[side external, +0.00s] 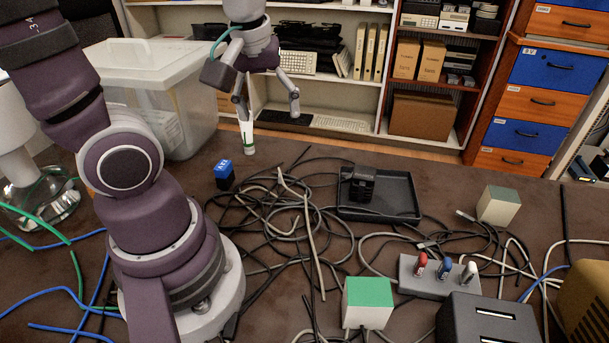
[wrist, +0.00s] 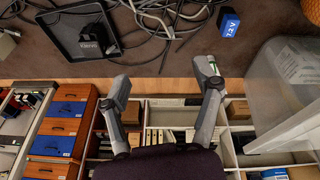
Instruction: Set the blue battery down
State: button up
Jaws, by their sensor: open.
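The blue battery (side external: 223,175) stands on the brown table, left of the cable tangle in the side view. In the wrist view the battery (wrist: 229,24) shows a white "7.2 V" label near the top edge. My gripper (side external: 270,130) is open, with its fingers spread and nothing visible between them. It is beyond the battery, toward the shelves, and apart from it. In the wrist view my gripper (wrist: 163,82) has wide-apart fingers. A white and green piece shows by one fingertip; I cannot tell whether it is part of the finger.
A black tray (side external: 405,212) holds a black block (side external: 359,183). Tangled cables (side external: 285,205) cover the middle. A clear plastic bin (side external: 165,125) stands at the back left. A green-topped box (side external: 367,303) and a grey holder (side external: 430,284) with small coloured sticks are at front right.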

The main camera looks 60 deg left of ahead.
jog(key=s+d+r+m+t+h, duration=0.1)
jog(key=d+m+t+h, duration=0.1)
jog(key=d+m, duration=0.5)
jog(key=m+t, duration=0.1)
jog(key=m, duration=0.4)
jog(key=shift+s+d+r, duration=0.25)
jog(key=shift+s+r, duration=0.15)
